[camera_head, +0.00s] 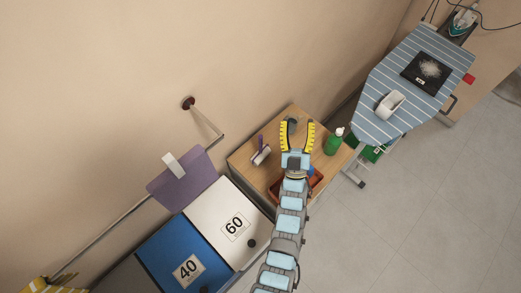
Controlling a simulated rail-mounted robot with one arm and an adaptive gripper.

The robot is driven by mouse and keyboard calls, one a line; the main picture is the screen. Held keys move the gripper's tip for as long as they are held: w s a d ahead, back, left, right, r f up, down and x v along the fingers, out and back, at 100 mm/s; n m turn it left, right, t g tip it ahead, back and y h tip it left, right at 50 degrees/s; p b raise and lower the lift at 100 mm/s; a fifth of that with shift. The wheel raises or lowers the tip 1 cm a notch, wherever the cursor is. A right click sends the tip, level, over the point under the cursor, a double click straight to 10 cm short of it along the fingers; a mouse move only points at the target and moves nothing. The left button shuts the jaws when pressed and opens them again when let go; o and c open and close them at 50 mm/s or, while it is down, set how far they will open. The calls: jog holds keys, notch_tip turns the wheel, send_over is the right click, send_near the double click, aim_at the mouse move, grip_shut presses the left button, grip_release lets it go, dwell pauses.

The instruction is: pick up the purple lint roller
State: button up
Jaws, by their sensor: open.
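The purple lint roller (261,152) is on the wooden table, with a purple handle towards the back and a pale roller head towards the front. My gripper (297,124) is open above the table, to the right of the lint roller and apart from it. Its two yellow fingers point towards the back edge and hold nothing that I can see. A small dark round object (292,121) shows between the fingers; whether it is near them in height I cannot tell.
A green bottle (334,143) stands right of my gripper. A reddish-brown tray (316,180) lies partly hidden under my arm. White (211,212) and blue (165,250) bins are at the lower left, below a hanging purple cloth (188,184). A striped ironing board (372,108) is at the right.

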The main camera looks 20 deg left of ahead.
jog(key=w+f+m+g+h, duration=0.1)
jog(key=w+f+g+h, duration=0.2)
jog(key=w, duration=1.1)
jog(key=w+f+m+g+h, duration=0.1)
jog(key=w+f+g+h, duration=0.25)
jog(key=w, duration=0.95)
jog(key=m+g+h, duration=0.4)
jog(key=m+g, duration=0.4)
jog(key=g, duration=1)
send_over(261, 137)
notch_tip(261, 137, down, 3)
notch_tip(261, 137, down, 2)
jog(key=shift+d+f+y+b, duration=0.15)
jog(key=shift+f+y+b, duration=0.1)
jog(key=shift+b, duration=0.95)
jog(key=shift+f+p, duration=0.3)
jog(key=shift+f, duration=4.3)
